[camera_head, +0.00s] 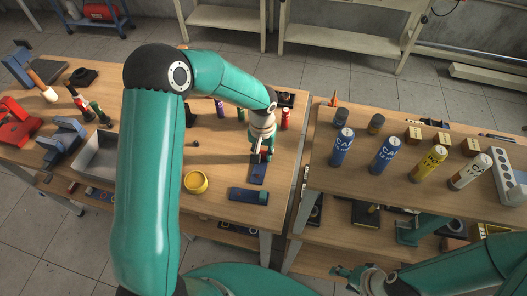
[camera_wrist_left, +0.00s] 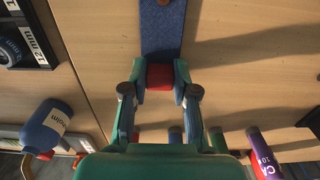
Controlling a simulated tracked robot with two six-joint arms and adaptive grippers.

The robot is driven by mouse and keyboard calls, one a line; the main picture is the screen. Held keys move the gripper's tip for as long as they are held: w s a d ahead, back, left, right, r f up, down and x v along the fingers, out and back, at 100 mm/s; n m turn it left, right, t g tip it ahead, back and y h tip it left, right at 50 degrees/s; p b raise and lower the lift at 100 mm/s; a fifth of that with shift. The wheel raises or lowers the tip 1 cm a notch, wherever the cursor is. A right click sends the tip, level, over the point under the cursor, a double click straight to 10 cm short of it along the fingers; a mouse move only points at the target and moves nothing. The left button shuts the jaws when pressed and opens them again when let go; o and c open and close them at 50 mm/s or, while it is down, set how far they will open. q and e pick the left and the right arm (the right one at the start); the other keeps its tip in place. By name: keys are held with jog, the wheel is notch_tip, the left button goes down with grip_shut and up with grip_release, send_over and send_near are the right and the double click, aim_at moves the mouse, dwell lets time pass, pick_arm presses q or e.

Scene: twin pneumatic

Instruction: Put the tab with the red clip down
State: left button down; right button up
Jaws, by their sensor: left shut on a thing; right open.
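The blue tab (camera_head: 258,172) hangs from my left gripper (camera_head: 262,153) over the front part of the left table in the head view. In the left wrist view the flat blue tab (camera_wrist_left: 162,28) extends away from the fingers, and its red clip (camera_wrist_left: 160,77) sits between the two fingertips. My left gripper (camera_wrist_left: 160,72) is shut on that red clip. Whether the tab touches the tabletop is unclear. My right gripper (camera_head: 350,273) is open and empty, low at the bottom of the head view, in front of the right table.
A blue and teal block (camera_head: 249,195) and a yellow ring (camera_head: 196,182) lie close by on the left table. A grey tray (camera_head: 97,155) stands further left. A gap separates this table from the right table (camera_head: 330,170), which holds several labelled cans.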

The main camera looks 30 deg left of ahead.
aim_at(263, 154)
pick_arm(q)
jog(key=c, duration=0.9)
grip_release()
jog(key=shift+r, duration=0.1)
jog(key=shift+w+r, duration=0.1)
jog(key=shift+r, duration=0.2)
notch_tip(263, 154, up, 11)
jog(key=b, duration=0.2)
jog(key=shift+r, duration=0.15)
